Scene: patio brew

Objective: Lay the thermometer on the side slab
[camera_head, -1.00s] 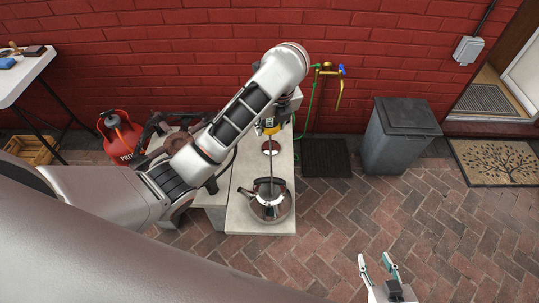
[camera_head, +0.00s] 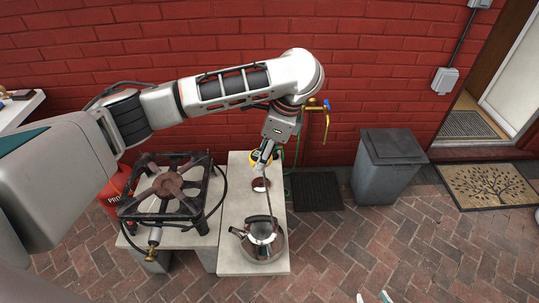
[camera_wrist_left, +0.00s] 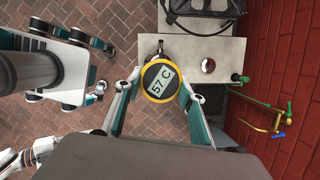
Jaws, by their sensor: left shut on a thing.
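My left gripper (camera_head: 266,150) is shut on the yellow-rimmed thermometer (camera_head: 254,158), above the pale side slab (camera_head: 240,200). In the left wrist view the thermometer's round dial (camera_wrist_left: 158,81) reads 57 C between the fingers. Its thin probe points down toward the steel kettle (camera_head: 263,246) on the near end of the slab. I cannot tell whether the tip is inside the kettle or only in front of it. A shiny round lid-like disc (camera_head: 261,185) lies on the slab beyond the kettle. My right gripper (camera_head: 375,297) shows only its separated fingertips at the bottom edge.
A black gas burner (camera_head: 168,189) stands left of the slab, with a red gas bottle (camera_head: 109,196) behind it. A brass tap (camera_head: 318,106) is on the brick wall. A dark mat (camera_head: 318,191) and grey bin (camera_head: 387,165) are to the right.

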